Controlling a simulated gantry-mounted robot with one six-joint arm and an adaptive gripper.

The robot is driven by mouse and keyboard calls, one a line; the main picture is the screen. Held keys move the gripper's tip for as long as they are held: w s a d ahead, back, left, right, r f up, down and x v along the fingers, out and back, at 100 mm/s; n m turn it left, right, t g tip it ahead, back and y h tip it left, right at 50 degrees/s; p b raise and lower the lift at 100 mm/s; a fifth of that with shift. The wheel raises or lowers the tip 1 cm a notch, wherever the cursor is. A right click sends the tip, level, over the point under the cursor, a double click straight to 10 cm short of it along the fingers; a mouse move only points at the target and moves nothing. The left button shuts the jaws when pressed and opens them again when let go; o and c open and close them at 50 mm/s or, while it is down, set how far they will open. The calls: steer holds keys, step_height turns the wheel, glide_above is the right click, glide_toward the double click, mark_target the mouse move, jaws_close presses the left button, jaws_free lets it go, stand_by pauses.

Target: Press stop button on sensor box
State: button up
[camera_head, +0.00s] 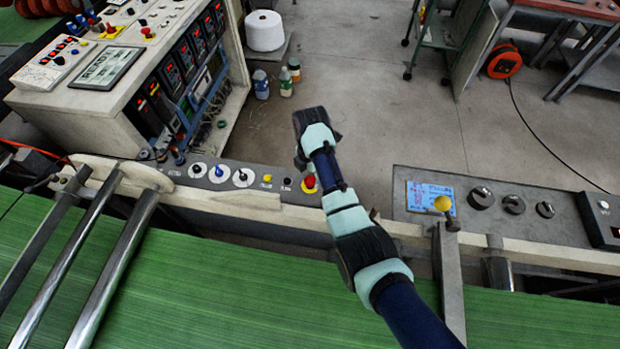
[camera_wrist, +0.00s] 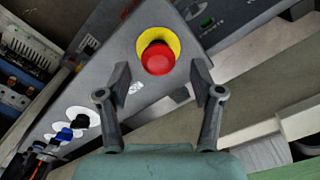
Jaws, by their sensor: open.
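A red mushroom button (camera_wrist: 158,58) on a yellow disc sits on a grey control panel (camera_wrist: 65,128). In the wrist view it shows between and just beyond the two fingertips of my gripper (camera_wrist: 160,72), which is open and empty. A gap to the button seems to remain, but its depth is hard to tell. In the head view the red button (camera_head: 309,183) is at the right end of the grey panel, just left of my arm. My gripper (camera_head: 303,160) is above it, its fingers mostly hidden by the wrist.
The same panel carries blue and black knobs (camera_head: 218,172) and a yellow button (camera_head: 267,178). A control cabinet (camera_head: 130,75) is at upper left. Green woven sheet (camera_head: 240,285) runs in front.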

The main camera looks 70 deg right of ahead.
steer(key=shift+f, duration=0.8)
steer(key=shift+c, duration=0.3)
